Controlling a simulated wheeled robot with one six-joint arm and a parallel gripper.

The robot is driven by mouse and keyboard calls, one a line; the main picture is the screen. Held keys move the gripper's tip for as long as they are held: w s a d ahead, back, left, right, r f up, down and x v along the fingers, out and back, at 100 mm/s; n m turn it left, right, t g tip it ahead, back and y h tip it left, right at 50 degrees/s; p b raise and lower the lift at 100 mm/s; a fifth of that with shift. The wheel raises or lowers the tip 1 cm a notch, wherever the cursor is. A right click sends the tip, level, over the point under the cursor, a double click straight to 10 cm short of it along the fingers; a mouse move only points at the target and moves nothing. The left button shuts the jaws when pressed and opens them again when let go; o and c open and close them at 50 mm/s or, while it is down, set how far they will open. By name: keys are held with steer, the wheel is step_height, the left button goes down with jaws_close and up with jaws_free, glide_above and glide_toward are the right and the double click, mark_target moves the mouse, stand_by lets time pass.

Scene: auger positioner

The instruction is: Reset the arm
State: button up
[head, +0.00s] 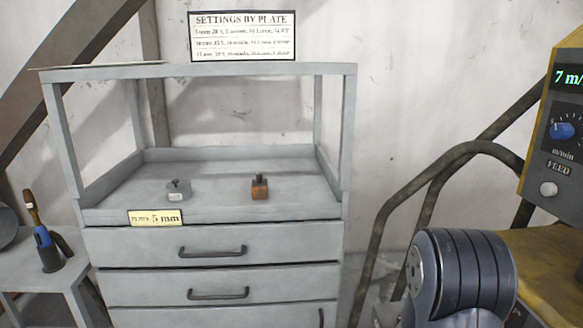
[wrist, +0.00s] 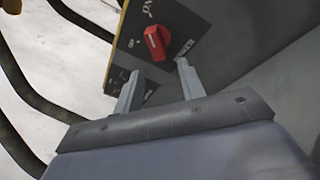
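My gripper (wrist: 156,92) shows in the wrist view with its two fingers spread apart and nothing between them. Beyond the fingertips is a red rotary knob (wrist: 157,42) on a dark panel (wrist: 135,30) with a yellow edge. The knob appears apart from the fingers. In the head view a rounded dark link of my arm (head: 462,275) shows at the lower right. My gripper is not visible in the head view.
A grey drawer cabinet (head: 215,245) holds a small grey block (head: 178,190) and an orange-brown block (head: 259,187). A settings sign (head: 243,36) stands on top. A side table (head: 35,275) is at left. A control box (head: 560,130) with a blue dial (head: 561,130) and curved rails (head: 400,200) are at right.

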steer(key=d+n+p, duration=0.1)
steer(key=n+p, duration=0.1)
steer(key=p, duration=0.2)
steer(key=d+n+g+y+p, duration=0.1)
steer(key=d+n+p, duration=0.1)
steer(key=p, duration=0.3)
steer(key=w+d+n+p, duration=0.1)
steer(key=d+n+p, duration=0.1)
steer(key=p, duration=0.3)
steer(key=shift+d+r+n+g+y, duration=0.1)
steer(key=shift+d+n+g+y, duration=0.05)
steer(key=shift+n+g+y, duration=0.2)
steer(key=shift+p, duration=0.3)
steer(key=shift+f, duration=0.2)
